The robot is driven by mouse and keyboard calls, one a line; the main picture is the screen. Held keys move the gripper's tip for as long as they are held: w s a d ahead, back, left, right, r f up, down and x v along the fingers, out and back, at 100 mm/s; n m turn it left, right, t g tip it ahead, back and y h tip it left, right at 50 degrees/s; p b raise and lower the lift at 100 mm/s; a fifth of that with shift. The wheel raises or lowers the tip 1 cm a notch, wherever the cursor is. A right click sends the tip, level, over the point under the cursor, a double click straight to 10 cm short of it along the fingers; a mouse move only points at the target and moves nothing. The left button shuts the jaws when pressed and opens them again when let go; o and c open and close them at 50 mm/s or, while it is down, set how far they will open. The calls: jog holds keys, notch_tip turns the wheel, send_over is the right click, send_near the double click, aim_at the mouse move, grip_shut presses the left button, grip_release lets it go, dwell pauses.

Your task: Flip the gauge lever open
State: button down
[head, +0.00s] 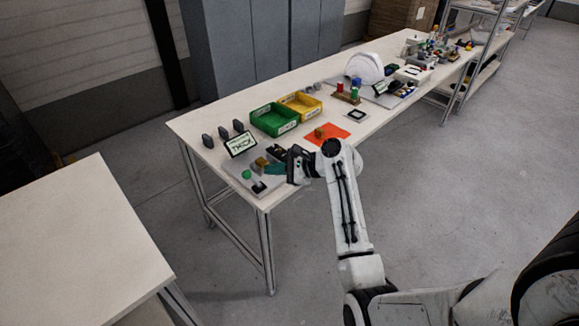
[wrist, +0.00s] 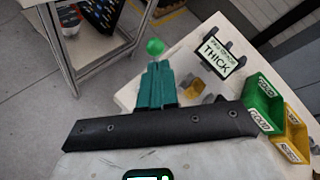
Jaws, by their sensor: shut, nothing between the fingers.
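The gauge's grey base plate (head: 262,182) lies at the near left corner of the long table. A green ball knob (head: 246,174) stands on it, and the knob also shows in the wrist view (wrist: 155,46). A brass-coloured block (head: 262,162) sits behind, also visible in the wrist view (wrist: 194,90). A sign reading THICK (head: 240,144) stands at the back of the plate. My gripper (head: 270,169) is over the plate's right part, its teal fingers shut and empty. In the wrist view its fingertips (wrist: 158,66) appear just short of the knob; whether they touch is unclear. The lever's arm is hidden there.
A green bin (head: 274,119) and a yellow bin (head: 300,105) stand behind the gauge. Several dark upright pieces (head: 223,133) stand at the left. An orange mat (head: 327,134) lies right of my gripper. A white helmet shell (head: 364,68) is farther along the table.

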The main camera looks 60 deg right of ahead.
aim_at(250, 174)
jog(key=x, duration=0.4)
jog(key=shift+w+f, duration=0.15)
jog(key=shift+w, duration=0.1)
jog(key=shift+w+a+n+g+h+p, duration=0.35)
jog(key=shift+a+p, duration=0.3)
jog(key=shift+p, duration=0.35)
jog(key=shift+f, duration=0.25)
jog(key=shift+w+a, duration=0.1)
jog(key=shift+d+r, duration=0.1)
jog(key=shift+d, duration=0.4)
